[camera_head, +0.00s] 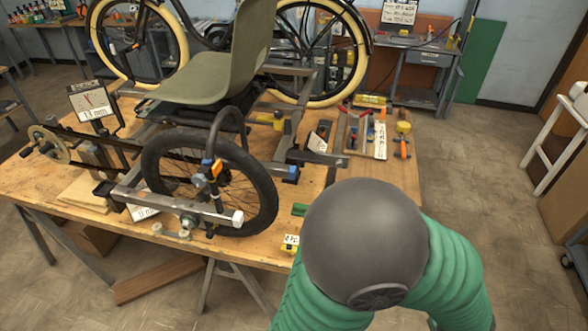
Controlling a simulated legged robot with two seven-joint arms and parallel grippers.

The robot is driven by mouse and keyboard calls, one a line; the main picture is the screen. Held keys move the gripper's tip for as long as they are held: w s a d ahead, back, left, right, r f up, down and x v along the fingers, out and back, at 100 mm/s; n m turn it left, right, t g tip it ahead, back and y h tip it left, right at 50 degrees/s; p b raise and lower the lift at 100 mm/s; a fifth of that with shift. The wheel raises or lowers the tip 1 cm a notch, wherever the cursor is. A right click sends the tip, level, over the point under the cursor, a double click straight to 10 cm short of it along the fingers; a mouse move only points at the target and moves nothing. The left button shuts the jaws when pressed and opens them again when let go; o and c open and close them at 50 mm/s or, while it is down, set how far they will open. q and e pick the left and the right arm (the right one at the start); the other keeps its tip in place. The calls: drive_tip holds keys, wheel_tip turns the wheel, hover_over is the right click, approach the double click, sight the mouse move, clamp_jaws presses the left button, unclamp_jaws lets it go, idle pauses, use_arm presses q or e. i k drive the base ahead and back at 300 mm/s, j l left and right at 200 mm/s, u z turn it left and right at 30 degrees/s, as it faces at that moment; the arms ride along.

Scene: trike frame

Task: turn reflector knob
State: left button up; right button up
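The trike frame stands on a wooden workbench (60,185). A small orange reflector (217,169) is mounted on the frame beside the near black-tyred wheel (262,190). A small blue part (207,163), possibly its knob, sits just left of the reflector. Its details are too small to make out. My bent arm, with a grey rounded joint and green sleeves, fills the lower right, apart from the reflector. No gripper fingers can be made out on it. My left gripper is outside the view.
An olive seat (215,75) rises above the frame. A tool tray (365,135) lies at the bench's right end. A small yellow-and-white item (290,243) is at the front edge, near my arm. A green item (299,210) lies beside the grey joint.

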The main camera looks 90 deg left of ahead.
sight(200, 180)
drive_tip(key=i+u, duration=0.25)
drive_tip(key=u, duration=0.15)
drive_tip(key=i+u, duration=0.55)
drive_tip(key=u, duration=0.2)
drive_tip(key=i+l+u, duration=0.2)
drive_tip(key=u, duration=0.2)
